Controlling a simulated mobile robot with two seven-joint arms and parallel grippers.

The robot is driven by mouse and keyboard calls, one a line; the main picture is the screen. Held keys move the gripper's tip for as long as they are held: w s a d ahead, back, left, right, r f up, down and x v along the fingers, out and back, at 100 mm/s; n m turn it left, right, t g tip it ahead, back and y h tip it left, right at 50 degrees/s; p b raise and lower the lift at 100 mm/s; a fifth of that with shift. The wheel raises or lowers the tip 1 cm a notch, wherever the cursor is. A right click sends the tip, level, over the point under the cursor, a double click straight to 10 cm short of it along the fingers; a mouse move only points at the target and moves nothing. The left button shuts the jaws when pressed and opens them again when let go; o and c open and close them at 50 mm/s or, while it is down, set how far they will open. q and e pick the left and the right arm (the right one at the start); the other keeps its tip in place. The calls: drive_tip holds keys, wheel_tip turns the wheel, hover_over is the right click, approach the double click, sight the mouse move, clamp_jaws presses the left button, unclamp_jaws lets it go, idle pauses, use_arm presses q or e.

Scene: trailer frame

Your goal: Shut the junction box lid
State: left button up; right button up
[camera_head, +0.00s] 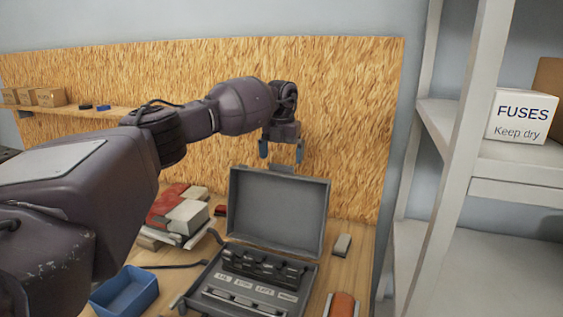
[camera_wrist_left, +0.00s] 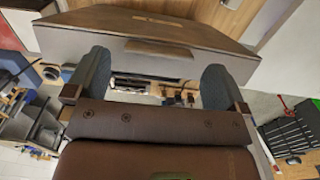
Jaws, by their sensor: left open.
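The grey junction box (camera_head: 210,291) sits on the wooden bench with its lid (camera_head: 277,208) standing open, tilted back. Inside the box is a dark row of terminals (camera_head: 262,268) with white labels. My left gripper (camera_head: 281,151) is open and empty. Its fingers point down at the top edge of the lid, near the lid's tab. In the left wrist view the lid (camera_wrist_left: 150,45) lies just past the two spread fingers (camera_wrist_left: 158,85). I cannot tell whether they touch it. My right gripper is not in view.
A blue tray (camera_head: 126,290) stands left of the box. Red and white blocks (camera_head: 181,211) lie behind it. White shelves (camera_head: 455,150) with a FUSES box (camera_head: 521,116) stand further right.

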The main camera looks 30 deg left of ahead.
use_arm(q)
drive_tip(key=shift+f, duration=1.35)
drive_tip(key=c, duration=1.2)
